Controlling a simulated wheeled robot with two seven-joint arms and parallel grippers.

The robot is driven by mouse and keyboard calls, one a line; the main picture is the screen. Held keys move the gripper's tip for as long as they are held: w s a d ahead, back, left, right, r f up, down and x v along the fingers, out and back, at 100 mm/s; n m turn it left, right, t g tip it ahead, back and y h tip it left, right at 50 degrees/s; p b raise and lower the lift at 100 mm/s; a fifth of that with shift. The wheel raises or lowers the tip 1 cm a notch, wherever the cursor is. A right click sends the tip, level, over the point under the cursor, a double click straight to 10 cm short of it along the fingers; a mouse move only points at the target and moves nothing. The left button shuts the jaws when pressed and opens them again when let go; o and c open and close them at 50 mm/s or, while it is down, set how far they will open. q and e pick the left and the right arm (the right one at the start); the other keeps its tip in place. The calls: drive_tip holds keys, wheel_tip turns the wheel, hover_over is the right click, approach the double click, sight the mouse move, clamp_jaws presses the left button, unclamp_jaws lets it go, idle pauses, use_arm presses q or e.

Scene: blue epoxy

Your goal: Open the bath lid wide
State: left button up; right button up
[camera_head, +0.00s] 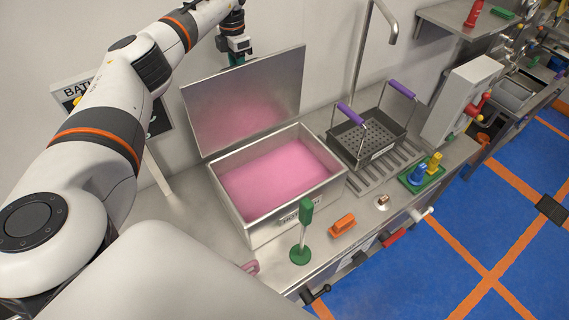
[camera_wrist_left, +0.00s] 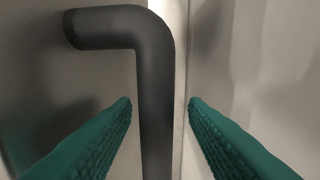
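The bath (camera_head: 275,178) is a steel tank holding pink liquid. Its steel lid (camera_head: 240,100) stands raised at the back-left edge, near upright and close to the wall. My left gripper (camera_head: 236,60) is at the lid's top edge, its tips partly hidden behind it. In the left wrist view, the green fingers (camera_wrist_left: 160,108) stand apart, one on each side of a dark bent bar handle (camera_wrist_left: 156,95); a gap shows on the right side, and I cannot tell whether the left finger touches. My right gripper is not in view.
A black basket (camera_head: 368,138) with purple handles stands right of the bath. A green post (camera_head: 302,225) and an orange block (camera_head: 342,225) are at the counter's front. A tall pipe (camera_head: 362,60) rises behind. The wall is close behind the lid.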

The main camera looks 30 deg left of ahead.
use_arm(q)
drive_tip(key=shift+r, duration=2.95)
drive_tip(key=shift+r, duration=0.1)
